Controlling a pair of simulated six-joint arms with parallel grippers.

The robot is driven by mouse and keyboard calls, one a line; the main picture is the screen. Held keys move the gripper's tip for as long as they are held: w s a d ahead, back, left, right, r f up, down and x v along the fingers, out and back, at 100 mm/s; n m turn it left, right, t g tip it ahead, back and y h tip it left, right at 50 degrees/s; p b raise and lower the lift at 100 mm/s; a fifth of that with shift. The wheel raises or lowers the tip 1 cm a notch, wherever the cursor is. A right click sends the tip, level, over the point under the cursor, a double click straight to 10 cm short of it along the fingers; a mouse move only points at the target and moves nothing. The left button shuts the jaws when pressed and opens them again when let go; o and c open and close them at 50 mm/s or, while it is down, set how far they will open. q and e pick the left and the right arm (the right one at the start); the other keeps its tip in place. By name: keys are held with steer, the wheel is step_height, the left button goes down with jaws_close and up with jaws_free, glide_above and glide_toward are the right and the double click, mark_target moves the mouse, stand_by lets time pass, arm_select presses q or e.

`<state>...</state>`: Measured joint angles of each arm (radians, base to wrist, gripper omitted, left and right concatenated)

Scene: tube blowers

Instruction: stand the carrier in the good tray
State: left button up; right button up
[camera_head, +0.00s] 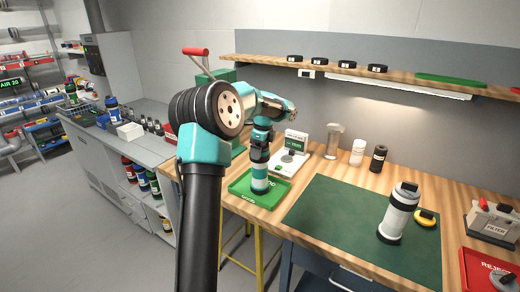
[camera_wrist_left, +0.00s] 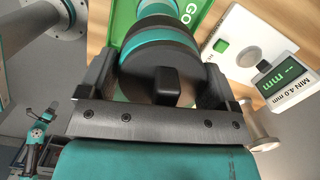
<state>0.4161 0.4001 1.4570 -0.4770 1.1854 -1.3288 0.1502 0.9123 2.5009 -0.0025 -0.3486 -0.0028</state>
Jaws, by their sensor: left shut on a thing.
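The carrier (camera_head: 259,172), a teal and black cylinder, is upright over the green good tray (camera_head: 237,189). Its lower end overlaps the tray floor; I cannot tell if it rests there. My left gripper (camera_head: 261,139) is shut around the carrier's upper part. In the left wrist view, the gripper fingers (camera_wrist_left: 158,86) flank the carrier's black cap (camera_wrist_left: 150,62), with teal bands beyond it and the green tray (camera_wrist_left: 125,18) behind. My right gripper is not in view.
A gauge with a display (camera_head: 291,150) stands right behind the tray. A white and black cylinder (camera_head: 397,215) and a yellow ring (camera_head: 427,219) are on the green mat (camera_head: 325,217). A red reject tray (camera_head: 474,272) is at the right edge. The mat's left part is clear.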

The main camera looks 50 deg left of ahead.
arm_select(q)
steer(key=o, duration=1.1)
steer(key=shift+f, duration=0.15)
steer(key=shift+o, duration=0.2)
steer(key=r, duration=0.4)
steer(key=d+r, duration=0.1)
steer(key=r, duration=0.7)
steer(key=shift+w+d+r, duration=0.15)
steer(key=shift+w, duration=0.2)
